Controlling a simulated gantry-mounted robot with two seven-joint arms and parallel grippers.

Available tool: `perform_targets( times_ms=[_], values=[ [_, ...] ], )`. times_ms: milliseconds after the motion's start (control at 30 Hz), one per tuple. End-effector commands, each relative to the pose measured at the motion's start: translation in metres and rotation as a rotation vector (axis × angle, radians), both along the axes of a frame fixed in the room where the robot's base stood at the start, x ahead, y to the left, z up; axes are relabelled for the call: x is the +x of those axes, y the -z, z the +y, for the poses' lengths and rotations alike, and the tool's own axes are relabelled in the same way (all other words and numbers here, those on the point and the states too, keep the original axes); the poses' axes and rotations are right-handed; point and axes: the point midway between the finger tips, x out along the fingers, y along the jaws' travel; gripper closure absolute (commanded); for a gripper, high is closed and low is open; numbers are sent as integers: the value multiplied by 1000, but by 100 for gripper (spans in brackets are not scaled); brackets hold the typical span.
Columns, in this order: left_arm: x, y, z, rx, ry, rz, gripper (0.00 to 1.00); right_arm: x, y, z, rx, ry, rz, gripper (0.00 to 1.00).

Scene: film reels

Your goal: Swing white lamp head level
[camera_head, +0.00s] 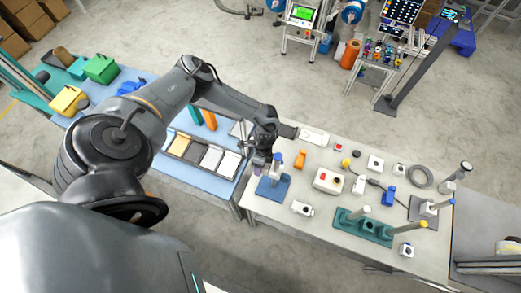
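I cannot pick out the white lamp head for certain. A blue stand (273,187) with a short upright part (277,160) stands at the left end of the pale table. My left gripper (260,166) points down beside the upright part, close to it; I cannot tell whether they touch. The fingers are small and dark, and their opening is unclear. My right gripper is not in view.
The pale table (335,232) also carries a white box with a red button (328,180), an orange piece (300,159), a white device (302,208), a green holder (362,226) and a coiled cable (419,177). A blue table (193,177) with trays adjoins at left.

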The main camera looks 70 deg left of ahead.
Motion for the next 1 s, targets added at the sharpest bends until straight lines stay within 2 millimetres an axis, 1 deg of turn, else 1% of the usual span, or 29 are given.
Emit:
perform_targets(
  times_ms=[33, 100, 400, 967, 1000],
  values=[
    [-3, -4, -1, 19, 1, -18, 79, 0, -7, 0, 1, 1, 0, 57],
    [-3, -2, -1, 51, 1, -52, 79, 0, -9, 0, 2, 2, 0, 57],
    [-2, 0, -1, 141, 2, -145, 79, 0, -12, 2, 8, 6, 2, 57],
    [-1, 1, 0, 166, 3, -170, 79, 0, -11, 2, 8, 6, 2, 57],
    [-1, 1, 0, 166, 3, -170, 45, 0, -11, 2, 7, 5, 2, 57]
  ],
)
